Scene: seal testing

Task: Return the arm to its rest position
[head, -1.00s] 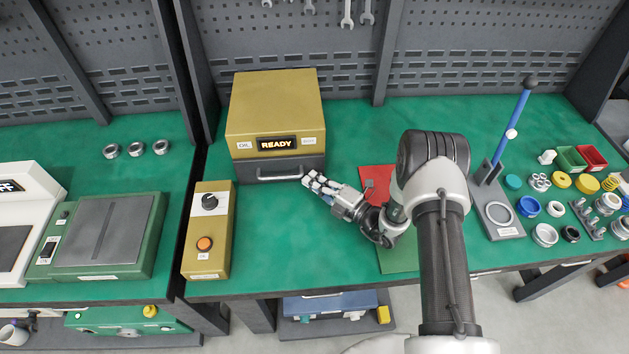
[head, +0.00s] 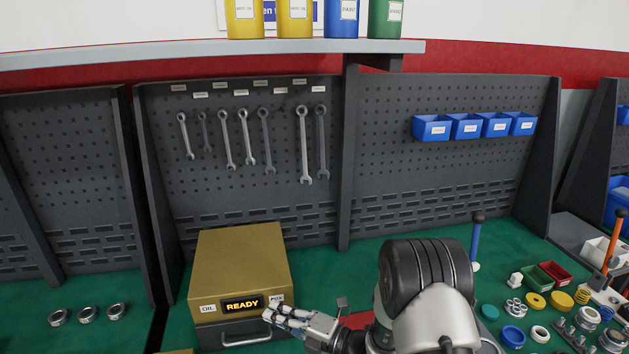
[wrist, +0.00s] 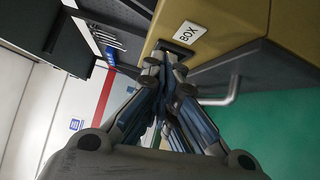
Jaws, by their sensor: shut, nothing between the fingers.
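My gripper (head: 270,314) is shut and empty in the head view. It is at the front right of the yellow box tester (head: 240,265), close to its dark drawer (head: 222,336) with the handle. In the wrist view, the closed fingers (wrist: 165,62) point toward the box, beside a label reading "BOX" (wrist: 191,27). The drawer handle (wrist: 232,92) shows to the right of the fingers. I cannot tell whether the fingers touch the box. The display (head: 242,304) reads READY. My arm reaches in from the lower right of the head view.
Three metal rings (head: 87,313) lie on the green bench at left. A blue lever (head: 475,240) stands right of my arm, with small bins (head: 555,272) and coloured rings beyond. Wrenches (head: 248,137) hang on the pegboard behind. Bare green bench (head: 350,268) lies right of the box.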

